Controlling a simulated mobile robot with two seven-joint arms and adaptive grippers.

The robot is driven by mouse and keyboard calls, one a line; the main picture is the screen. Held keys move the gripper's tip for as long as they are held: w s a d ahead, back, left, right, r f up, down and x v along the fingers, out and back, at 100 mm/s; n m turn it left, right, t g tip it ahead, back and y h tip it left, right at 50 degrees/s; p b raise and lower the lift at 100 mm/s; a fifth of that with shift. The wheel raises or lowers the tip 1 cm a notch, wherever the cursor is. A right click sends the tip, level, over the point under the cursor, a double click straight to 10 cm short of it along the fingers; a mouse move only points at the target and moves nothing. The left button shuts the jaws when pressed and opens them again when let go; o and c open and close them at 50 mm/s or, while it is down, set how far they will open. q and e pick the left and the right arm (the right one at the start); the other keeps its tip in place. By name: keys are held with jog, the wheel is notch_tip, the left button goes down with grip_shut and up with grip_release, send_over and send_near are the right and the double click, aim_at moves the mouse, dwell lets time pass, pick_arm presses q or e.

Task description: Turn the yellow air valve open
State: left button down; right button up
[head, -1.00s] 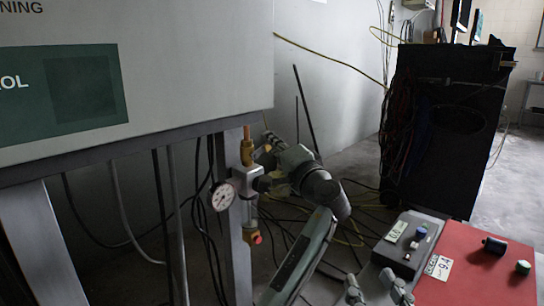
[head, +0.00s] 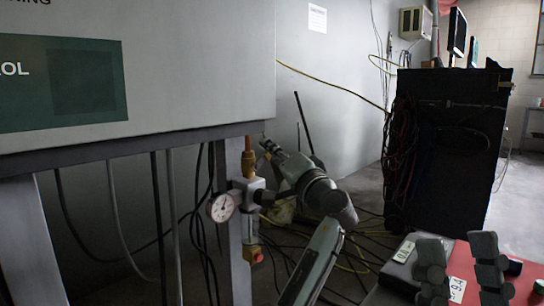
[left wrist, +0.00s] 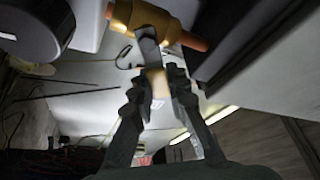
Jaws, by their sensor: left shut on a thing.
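The yellow air valve (head: 248,163) sits on the pipe above the pressure gauge (head: 222,207), under the panel's bottom edge. In the left wrist view its yellow body (left wrist: 165,16) is at the top, with an orange end to the right. My left gripper (head: 266,144) is just right of the valve. In the left wrist view my left gripper (left wrist: 160,76) has its fingers closed around a pale yellowish piece at the valve, apparently its handle; the fingers partly hide it. My right gripper (head: 461,262) is open, its two fingers apart and empty over the red console, away from the valve.
A grey post (head: 235,250) stands behind the gauge. A large panel (head: 190,70) overhangs the valve. Loose cables (head: 360,250) lie on the floor. A black cabinet (head: 445,150) stands at the right, and a red console (head: 462,254) is at lower right.

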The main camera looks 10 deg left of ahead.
dwell(0.3)
pick_arm(q)
jog(key=c, duration=1.5)
grip_release()
jog(key=shift+o, duration=0.2)
jog(key=v, duration=1.2)
jog(key=shift+c, duration=0.2)
